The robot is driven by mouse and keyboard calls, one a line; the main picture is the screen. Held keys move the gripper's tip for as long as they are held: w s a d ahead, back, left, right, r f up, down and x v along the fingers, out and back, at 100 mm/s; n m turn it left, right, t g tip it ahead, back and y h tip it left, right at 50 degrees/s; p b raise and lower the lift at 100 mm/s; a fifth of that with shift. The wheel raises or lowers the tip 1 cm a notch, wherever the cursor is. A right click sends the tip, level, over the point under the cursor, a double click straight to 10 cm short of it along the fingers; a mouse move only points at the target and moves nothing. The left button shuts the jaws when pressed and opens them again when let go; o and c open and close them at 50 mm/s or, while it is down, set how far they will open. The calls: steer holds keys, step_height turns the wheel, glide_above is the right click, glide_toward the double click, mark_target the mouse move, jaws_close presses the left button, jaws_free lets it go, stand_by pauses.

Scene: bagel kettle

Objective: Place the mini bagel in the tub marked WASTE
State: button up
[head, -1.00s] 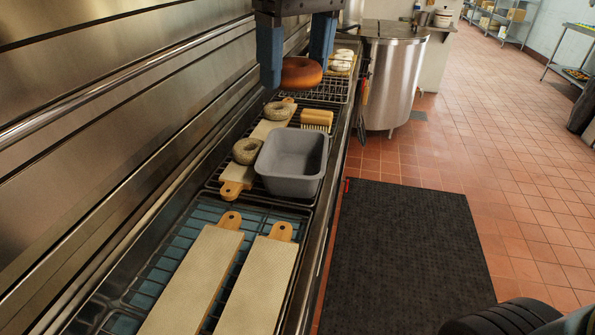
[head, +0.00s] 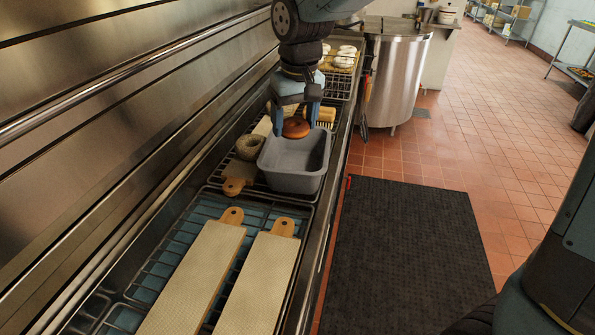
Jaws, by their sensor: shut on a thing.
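The mini bagel (head: 296,128) is brown and glossy. My gripper (head: 295,122) is shut on it, with one blue finger on each side, and holds it over the far left part of the grey tub (head: 308,183). The tub stands on the wire rack and looks empty. No WASTE marking can be read on the sides that show. How high the bagel is above the tub's floor is hard to tell.
A seeded bagel (head: 249,147) sits on a board left of the tub. A wooden brush (head: 325,115) lies just behind the tub. Two long boards (head: 200,275) lie in front. Pale bagels (head: 346,54) sit farther back, near a steel kettle (head: 396,75).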

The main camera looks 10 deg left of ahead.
mark_target(298, 123)
steer(key=shift+m, duration=0.3)
steer(key=shift+w+a+f, duration=0.1)
steer(key=shift+w+f, duration=0.35)
steer(key=shift+f, duration=2.25)
steer(key=shift+w+a+f, duration=0.1)
steer(key=shift+w+f, duration=0.3)
steer(key=shift+f, duration=2.3)
steer(key=shift+w+a+f, duration=0.1)
steer(key=shift+w+f, duration=0.35)
steer(key=shift+f, duration=2.25)
steer(key=o, duration=0.8)
steer(key=shift+f, duration=0.1)
steer(key=shift+c, duration=0.2)
steer(key=r, duration=0.8)
steer(key=s+r, duration=0.1)
steer(key=r, duration=0.3)
steer(key=shift+s+d+r, duration=0.1)
steer(key=shift+d, duration=0.3)
steer(key=shift+d, duration=0.1)
